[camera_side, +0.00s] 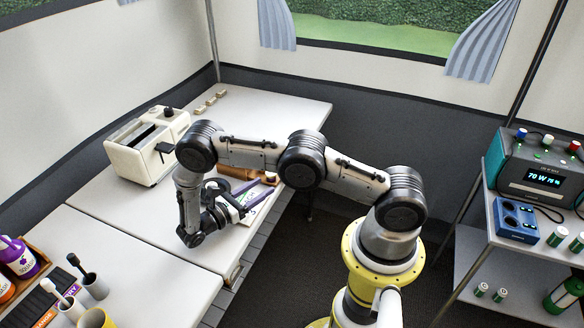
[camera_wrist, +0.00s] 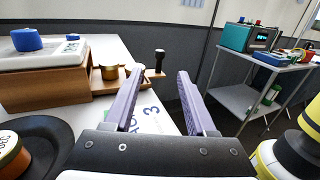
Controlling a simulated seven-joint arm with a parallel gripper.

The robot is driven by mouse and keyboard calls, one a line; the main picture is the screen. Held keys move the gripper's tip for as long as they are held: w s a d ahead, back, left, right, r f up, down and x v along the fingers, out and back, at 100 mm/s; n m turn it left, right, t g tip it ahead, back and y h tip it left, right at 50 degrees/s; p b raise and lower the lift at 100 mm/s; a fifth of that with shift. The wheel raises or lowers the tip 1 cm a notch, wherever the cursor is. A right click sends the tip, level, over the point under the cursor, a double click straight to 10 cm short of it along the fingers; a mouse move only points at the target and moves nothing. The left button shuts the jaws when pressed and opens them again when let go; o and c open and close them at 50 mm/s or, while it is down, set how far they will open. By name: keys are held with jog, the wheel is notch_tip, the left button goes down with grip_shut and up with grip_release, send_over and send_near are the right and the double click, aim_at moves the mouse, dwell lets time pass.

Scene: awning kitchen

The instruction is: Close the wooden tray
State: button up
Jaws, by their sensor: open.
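In the wrist view, a wooden box (camera_wrist: 45,90) stands at the left. A wooden tray (camera_wrist: 104,88) sticks out of its right side, holding a small brass cup (camera_wrist: 110,73). A dark upright knob (camera_wrist: 159,58) stands at the tray's outer end. My gripper (camera_wrist: 159,78) has two purple fingers spread apart with nothing between them. The knob appears beyond and between the fingertips, apart from them. In the side view, my gripper (camera_side: 246,196) is low over the counter, and brown wood (camera_side: 238,172) shows behind it, partly hidden by my arm.
A scale with a blue lid-like piece (camera_wrist: 27,39) rests on the box. A dark pan (camera_wrist: 48,135) is at the lower left. A printed sheet (camera_wrist: 150,112) lies under my fingers. A cream toaster (camera_side: 146,146) stands left of my arm. A shelf unit (camera_side: 510,240) stands right, across open floor.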

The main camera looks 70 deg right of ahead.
jog(key=x, duration=1.3)
jog(key=shift+s+d, duration=0.1)
jog(key=shift+r, duration=0.1)
grip_shut()
dwell(0.9)
